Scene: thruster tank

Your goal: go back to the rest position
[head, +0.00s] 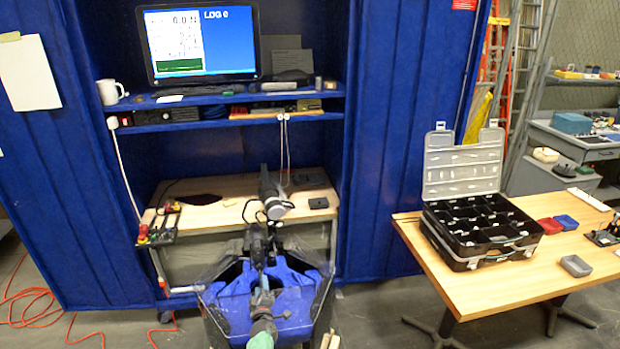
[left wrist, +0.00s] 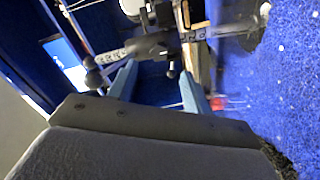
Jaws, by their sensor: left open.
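My left gripper (head: 262,286) is low in the middle of the head view, over the blue-lined tank (head: 215,300) with clear walls. In the left wrist view its two light blue fingers (left wrist: 157,88) stand apart, and I see nothing held between them. Just beyond the fingertips are a perforated metal bar (left wrist: 110,56) and dark mount parts (left wrist: 152,45). In the head view a dark upright mount with a grey cylinder (head: 278,208) rises behind the tank. Whether the fingers touch any of it cannot be told. My right gripper does not show.
A wooden bench (head: 225,213) stands behind the tank inside the blue cabinet, under a shelf with a monitor (head: 200,45).

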